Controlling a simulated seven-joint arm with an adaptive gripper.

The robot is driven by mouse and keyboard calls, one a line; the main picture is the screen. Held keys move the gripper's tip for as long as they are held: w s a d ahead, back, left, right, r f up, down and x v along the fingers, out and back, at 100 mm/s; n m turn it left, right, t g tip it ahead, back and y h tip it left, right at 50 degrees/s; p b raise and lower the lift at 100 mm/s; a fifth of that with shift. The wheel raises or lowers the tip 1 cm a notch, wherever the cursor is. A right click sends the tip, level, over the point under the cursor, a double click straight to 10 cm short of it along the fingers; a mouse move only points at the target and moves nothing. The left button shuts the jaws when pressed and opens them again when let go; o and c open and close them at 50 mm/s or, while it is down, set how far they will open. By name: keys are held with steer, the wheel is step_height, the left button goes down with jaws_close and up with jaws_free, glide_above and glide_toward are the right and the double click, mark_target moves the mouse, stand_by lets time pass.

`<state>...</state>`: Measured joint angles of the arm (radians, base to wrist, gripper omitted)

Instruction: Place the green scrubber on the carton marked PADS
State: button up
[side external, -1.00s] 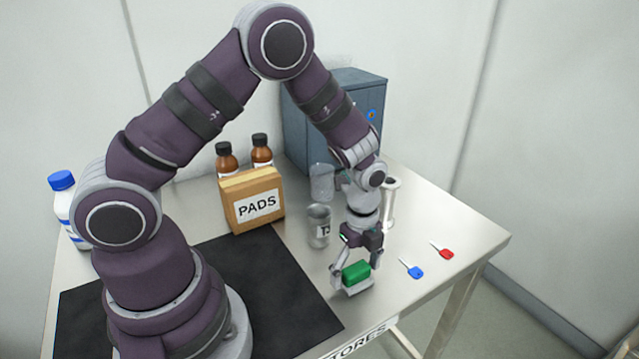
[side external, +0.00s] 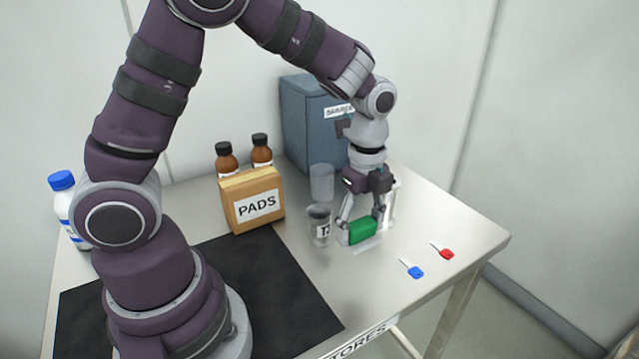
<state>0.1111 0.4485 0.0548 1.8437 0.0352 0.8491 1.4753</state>
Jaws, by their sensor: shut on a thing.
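The green scrubber (side external: 363,230) is a small green block held between the fingers of my gripper (side external: 362,228). My gripper points down and is shut on it, holding it at the right part of the table. The scrubber appears raised above the tabletop. The carton marked PADS (side external: 252,200) is a tan box standing upright left of my gripper, with its label facing the camera.
A metal cup (side external: 318,226) stands between the carton and my gripper, with a clear beaker (side external: 322,182) behind. Brown bottles (side external: 227,160) stand behind the carton. A blue-grey cabinet (side external: 305,130) is at the back. Blue (side external: 414,271) and red (side external: 443,251) keys lie at right.

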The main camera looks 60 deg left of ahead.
steer(key=s+a+r+n, duration=0.5)
steer(key=s+a+n, duration=0.3)
steer(key=a+n, duration=0.15)
steer(key=s+a+r+n, duration=0.1)
steer(key=s+a+n, duration=0.1)
steer(key=s+n, duration=0.75)
steer(key=m, duration=0.1)
glide_above(249, 178)
steer(key=shift+s+f, duration=0.1)
steer(key=shift+f, duration=2.3)
steer(key=shift+f, duration=0.15)
steer(key=o, duration=0.9)
steer(key=shift+o, duration=0.2)
